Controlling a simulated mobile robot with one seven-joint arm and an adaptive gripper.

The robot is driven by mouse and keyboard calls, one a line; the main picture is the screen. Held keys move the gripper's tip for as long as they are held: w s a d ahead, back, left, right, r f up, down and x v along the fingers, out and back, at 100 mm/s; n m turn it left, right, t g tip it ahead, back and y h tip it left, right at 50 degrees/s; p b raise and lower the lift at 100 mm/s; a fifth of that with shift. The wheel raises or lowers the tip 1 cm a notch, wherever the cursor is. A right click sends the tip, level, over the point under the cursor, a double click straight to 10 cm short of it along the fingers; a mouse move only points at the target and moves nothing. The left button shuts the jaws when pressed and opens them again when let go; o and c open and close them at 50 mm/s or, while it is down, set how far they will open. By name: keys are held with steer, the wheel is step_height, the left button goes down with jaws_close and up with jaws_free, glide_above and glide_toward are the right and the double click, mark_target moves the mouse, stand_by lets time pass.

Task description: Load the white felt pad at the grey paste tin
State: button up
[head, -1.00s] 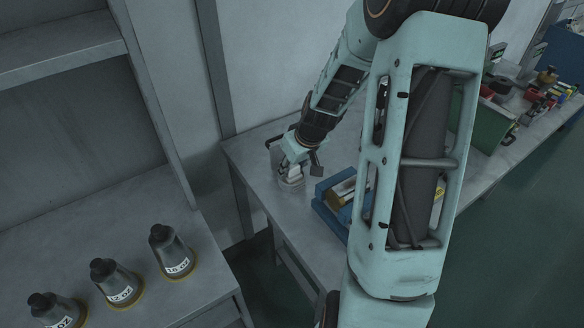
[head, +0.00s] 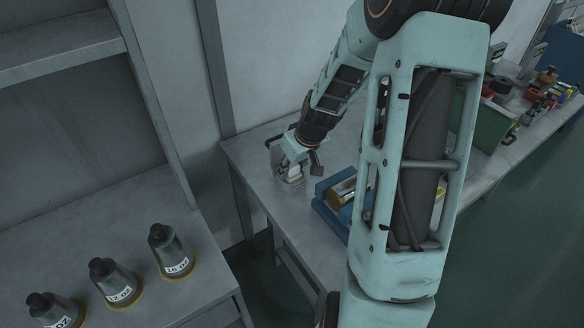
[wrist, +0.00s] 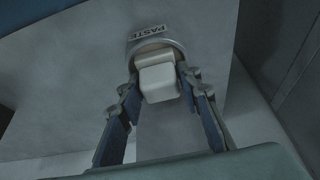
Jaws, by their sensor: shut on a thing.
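The grey paste tin (wrist: 168,46), with a white PASTE label, stands upright on the bench in the wrist view. In the head view the tin (head: 291,183) is small and mostly covered by my gripper (head: 291,165). The white felt pad (wrist: 158,84) shows as a pale block in the wrist view. My gripper (wrist: 159,82) is shut on it, with one dark finger on each side. The pad's far, wider part overlaps the tin's open mouth. I cannot tell whether it touches the paste, which is hidden.
A blue fixture (head: 327,212) holding a brass-coloured part sits right of the tin. Three grey bottle-shaped weights (head: 174,258) stand on the separate left bench. A green bin (head: 492,128) and small items lie farther along the bench. A wall is close behind the tin.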

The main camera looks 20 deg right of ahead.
stand_by(0.5)
steer(key=shift+r+p, duration=2.25)
steer(key=shift+r, duration=1.25)
steer(key=shift+r, duration=0.15)
step_height(320, 180, up, 7)
steer(key=p, duration=0.4)
steer(key=s+a+m+p, duration=0.2)
steer(key=s+a, duration=0.3)
steer(key=a, duration=0.5)
steer(key=shift+s+a+f+h+p, duration=0.15)
steer(key=shift+s+f+h+p, duration=0.2)
steer(key=shift+p, duration=0.4)
